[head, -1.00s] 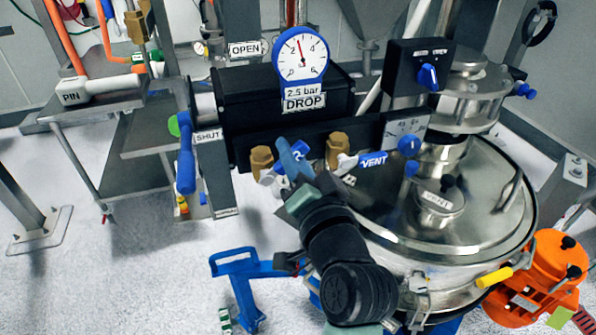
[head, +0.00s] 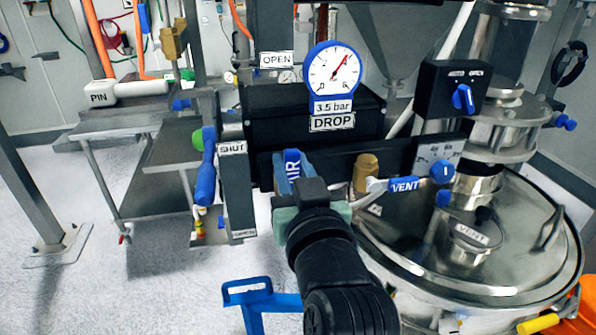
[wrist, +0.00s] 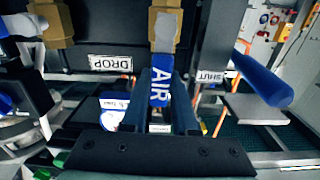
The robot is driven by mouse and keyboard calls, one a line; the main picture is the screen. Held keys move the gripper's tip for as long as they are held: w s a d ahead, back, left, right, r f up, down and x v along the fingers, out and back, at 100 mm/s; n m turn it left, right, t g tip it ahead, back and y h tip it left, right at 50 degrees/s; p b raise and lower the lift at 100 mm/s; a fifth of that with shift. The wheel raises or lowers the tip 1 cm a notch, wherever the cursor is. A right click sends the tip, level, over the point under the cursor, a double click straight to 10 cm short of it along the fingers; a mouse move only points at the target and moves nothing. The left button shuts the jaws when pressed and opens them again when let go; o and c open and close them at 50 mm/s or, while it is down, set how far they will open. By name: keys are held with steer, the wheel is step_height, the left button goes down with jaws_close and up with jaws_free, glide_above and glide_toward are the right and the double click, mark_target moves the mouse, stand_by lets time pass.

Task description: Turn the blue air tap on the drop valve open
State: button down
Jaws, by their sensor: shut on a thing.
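The blue air tap handle (head: 292,158), marked AIR, sits on the front of the black drop valve box (head: 285,113). My gripper (head: 292,172) is shut on the handle, one finger on each side. In the wrist view the handle (wrist: 160,88) runs down between the fingers (wrist: 160,105) from a grey stem below a brass fitting (wrist: 165,22). The handle stands about upright in the head view. The gauge (head: 333,75) above the DROP label reads 3.5 bar. My gripper hides the handle's lower part in the head view.
The blue VENT tap (head: 404,185) and its brass fitting (head: 366,172) lie close to the right. A blue lever (head: 205,175) by the SHUT plate (head: 232,148) stands to the left. The steel vessel lid (head: 470,245) is at the lower right.

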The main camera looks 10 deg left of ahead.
steer(key=shift+a+n, duration=0.1)
steer(key=shift+n, duration=0.2)
steer(key=c, duration=0.7)
jaws_free()
steer(key=shift+s, duration=0.15)
steer(key=shift+s+f+b, duration=0.1)
steer(key=shift+s+b, duration=0.2)
steer(key=shift+s, duration=0.05)
steer(key=shift+p+v, duration=3.7)
steer(key=shift+v, duration=2.3)
